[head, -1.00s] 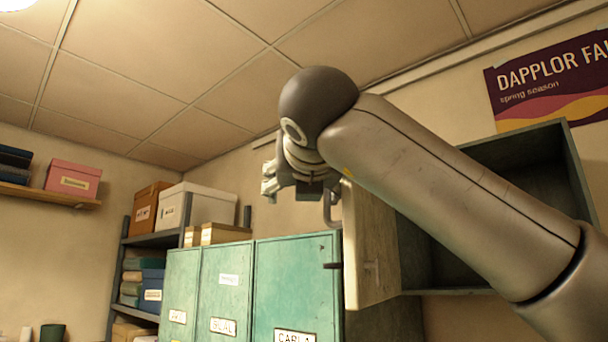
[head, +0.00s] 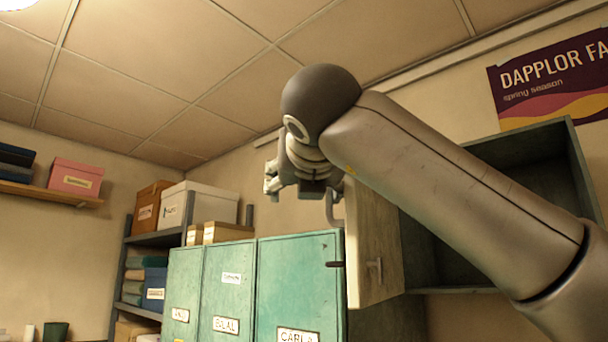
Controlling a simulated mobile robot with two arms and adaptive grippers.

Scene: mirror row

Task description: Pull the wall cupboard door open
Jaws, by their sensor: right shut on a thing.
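The wall cupboard (head: 480,292) hangs at the right, with its dark green box open to view and its inside looking empty. Its pale door (head: 370,235) stands swung well out from the box, seen at a steep angle. A grey curved handle (head: 333,210) shows at the door's outer left edge. My right gripper (head: 310,187) is at the top of that handle and shut on it. My own wrist and forearm hide the fingertips, the handle's upper end and the door's upper part. My left gripper is not in view.
Teal lockers (head: 297,285) with name labels stand below and left of the door. A grey shelf rack (head: 122,262) with boxes is farther left. A wall shelf (head: 40,192) holds a pink box (head: 76,177). The air left of my gripper is clear.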

